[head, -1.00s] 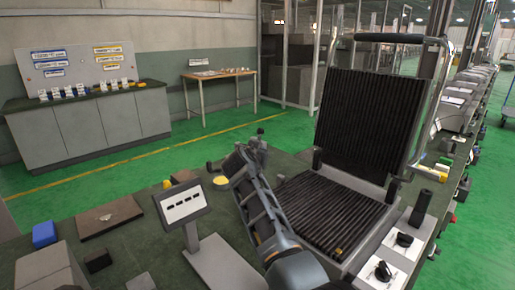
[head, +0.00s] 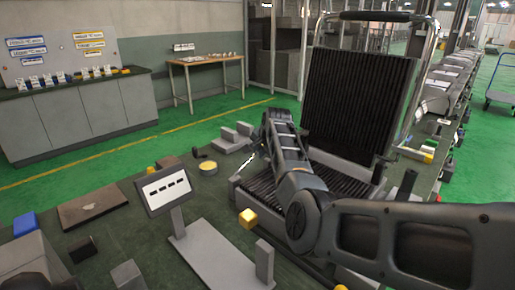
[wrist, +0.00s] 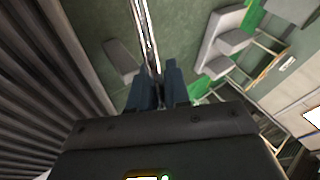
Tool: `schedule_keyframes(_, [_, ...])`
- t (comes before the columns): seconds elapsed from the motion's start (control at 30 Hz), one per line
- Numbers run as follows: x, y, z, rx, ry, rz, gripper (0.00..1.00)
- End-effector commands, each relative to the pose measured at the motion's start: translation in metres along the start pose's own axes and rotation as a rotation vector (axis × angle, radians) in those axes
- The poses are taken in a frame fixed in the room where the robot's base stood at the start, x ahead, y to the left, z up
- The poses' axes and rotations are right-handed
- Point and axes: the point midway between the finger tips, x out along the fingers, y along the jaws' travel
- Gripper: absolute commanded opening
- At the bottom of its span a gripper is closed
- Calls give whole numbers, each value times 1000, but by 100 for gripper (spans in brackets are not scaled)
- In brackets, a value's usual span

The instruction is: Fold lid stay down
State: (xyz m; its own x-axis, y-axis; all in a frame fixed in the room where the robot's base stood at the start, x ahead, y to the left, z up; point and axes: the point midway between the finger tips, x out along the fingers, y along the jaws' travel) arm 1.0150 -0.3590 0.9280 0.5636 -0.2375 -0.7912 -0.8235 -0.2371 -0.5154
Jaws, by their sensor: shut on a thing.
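The lid stay (wrist: 147,32), a thin shiny metal rod, runs from the top of the wrist view down between my fingers. My gripper (wrist: 157,80) is shut on it with its two dark blue fingers. In the head view a thin bright strip (head: 244,164), probably the stay, shows left of my forearm, beside the ribbed bed. My fingertips are hard to make out there. The black ribbed lid (head: 352,108) stands raised, with a metal frame and dark handle bar (head: 376,16) on top. The black ribbed bed (head: 333,180) lies below it, partly hidden by my arm.
A small display on a stand (head: 166,188) is at the front left. A yellow-topped disc (head: 208,167), a yellow block (head: 248,217) and grey blocks (head: 232,137) sit on the dark green bench. Black knobs lie right of the bed.

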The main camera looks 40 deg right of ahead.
Motion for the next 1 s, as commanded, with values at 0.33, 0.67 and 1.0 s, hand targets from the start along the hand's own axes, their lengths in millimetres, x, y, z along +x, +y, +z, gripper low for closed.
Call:
schedule_keyframes(0.33, [21,14,2,97,-141,-7,0])
schedule_keyframes(0.67, [24,15,4,120,-176,-10,0])
schedule_keyframes(1.0, [24,16,4,120,-175,-9,20])
